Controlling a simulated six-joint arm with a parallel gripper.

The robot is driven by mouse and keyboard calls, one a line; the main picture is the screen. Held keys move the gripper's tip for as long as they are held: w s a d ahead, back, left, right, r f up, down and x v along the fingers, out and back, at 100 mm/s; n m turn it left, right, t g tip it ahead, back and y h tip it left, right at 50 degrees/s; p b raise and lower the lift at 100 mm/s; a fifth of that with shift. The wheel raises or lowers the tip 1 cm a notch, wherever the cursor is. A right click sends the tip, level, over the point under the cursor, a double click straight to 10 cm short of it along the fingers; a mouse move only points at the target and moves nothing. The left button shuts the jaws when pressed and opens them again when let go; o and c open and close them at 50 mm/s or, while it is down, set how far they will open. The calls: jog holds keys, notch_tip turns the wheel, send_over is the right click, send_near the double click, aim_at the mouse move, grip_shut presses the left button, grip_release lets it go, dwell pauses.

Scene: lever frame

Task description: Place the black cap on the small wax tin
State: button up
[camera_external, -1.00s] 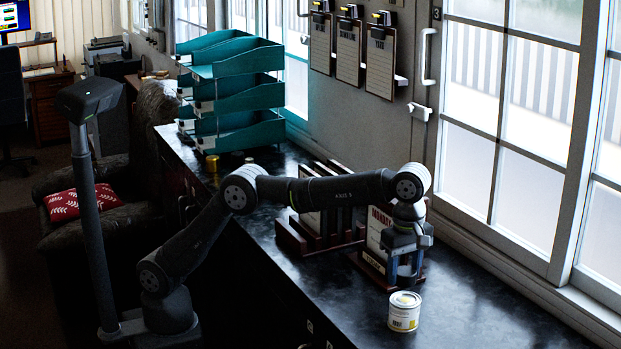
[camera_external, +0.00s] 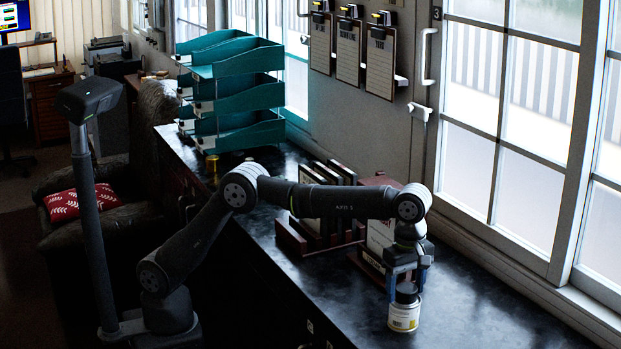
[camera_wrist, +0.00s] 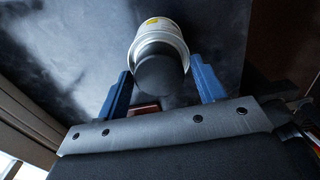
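The small wax tin (camera_external: 403,318) stands upright on the black counter. It is pale with a yellow mark and also shows at the top of the wrist view (camera_wrist: 163,27). The black cap (camera_external: 407,292) is on top of the tin, roughly upright; it is narrower than the tin. In the wrist view the cap (camera_wrist: 160,76) covers the tin's middle inside its pale rim. My gripper (camera_external: 408,284) points down over the tin. Its two blue fingers (camera_wrist: 162,88) stand on either side of the cap with narrow gaps, so it looks open. The contact under the cap is hidden.
A dark red calendar stand (camera_external: 368,262) and a wooden rack of files (camera_external: 318,238) stand close behind my gripper. Teal trays (camera_external: 240,100) are at the back left. The window wall is at right. The counter (camera_external: 490,315) is clear to the right of the tin.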

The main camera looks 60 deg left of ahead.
aim_at(406, 287)
jog(key=shift+o, duration=0.2)
jog(key=shift+r, duration=0.1)
jog(key=shift+r, duration=3.85)
jog(key=shift+f, duration=0.1)
jog(key=shift+f, duration=2.45)
